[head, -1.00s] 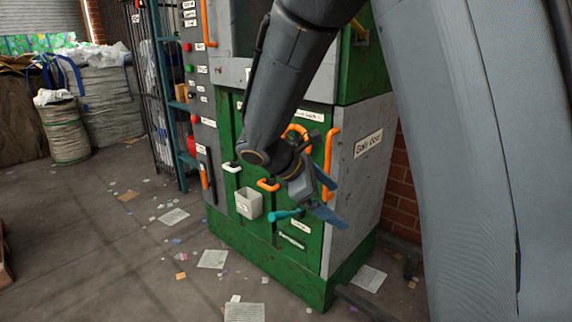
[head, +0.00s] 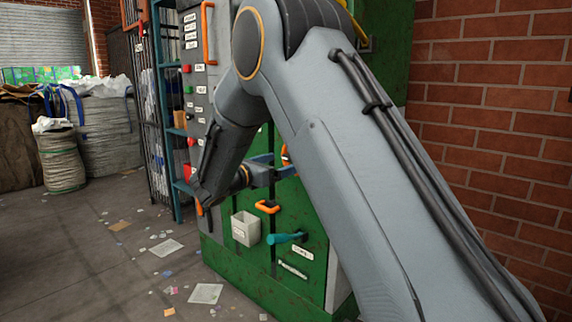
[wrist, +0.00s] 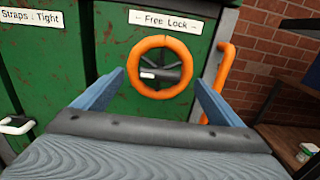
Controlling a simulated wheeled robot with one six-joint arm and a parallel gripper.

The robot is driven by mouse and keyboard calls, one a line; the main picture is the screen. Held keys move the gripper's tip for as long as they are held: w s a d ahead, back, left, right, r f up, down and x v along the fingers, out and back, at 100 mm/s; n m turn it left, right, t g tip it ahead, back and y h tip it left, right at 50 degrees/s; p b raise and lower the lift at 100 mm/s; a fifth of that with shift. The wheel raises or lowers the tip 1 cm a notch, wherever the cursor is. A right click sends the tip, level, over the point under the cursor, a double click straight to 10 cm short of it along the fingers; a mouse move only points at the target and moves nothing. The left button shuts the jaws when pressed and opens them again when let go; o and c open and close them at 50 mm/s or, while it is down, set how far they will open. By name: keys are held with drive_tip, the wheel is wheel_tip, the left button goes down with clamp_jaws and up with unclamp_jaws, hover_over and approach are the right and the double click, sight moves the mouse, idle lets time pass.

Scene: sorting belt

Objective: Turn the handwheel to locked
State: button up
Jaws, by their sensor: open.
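The handwheel (wrist: 168,72) is an orange ring with dark spokes and hub on a green panel. A white mark sits left of its hub. A label (wrist: 170,21) reading "Free" at left and "Lock" at right is above it. My gripper (wrist: 160,80) is open and empty, its blue fingers spread to the left and right of the wheel's lower half in the wrist view. I cannot tell whether they touch it. In the head view my gripper (head: 278,166) points at the panel, and my arm hides most of the wheel; only an orange sliver (head: 285,154) shows.
An orange vertical handle (wrist: 224,70) is close right of the wheel. A white handle (wrist: 15,124) is at lower left. Below are an orange handle (head: 268,207), a grey box (head: 245,229) and a teal lever (head: 287,238). A brick wall (head: 490,120) stands at right.

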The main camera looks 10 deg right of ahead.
drive_tip(key=shift+x, duration=1.05)
drive_tip(key=c, duration=1)
drive_tip(key=shift+c, duration=0.2)
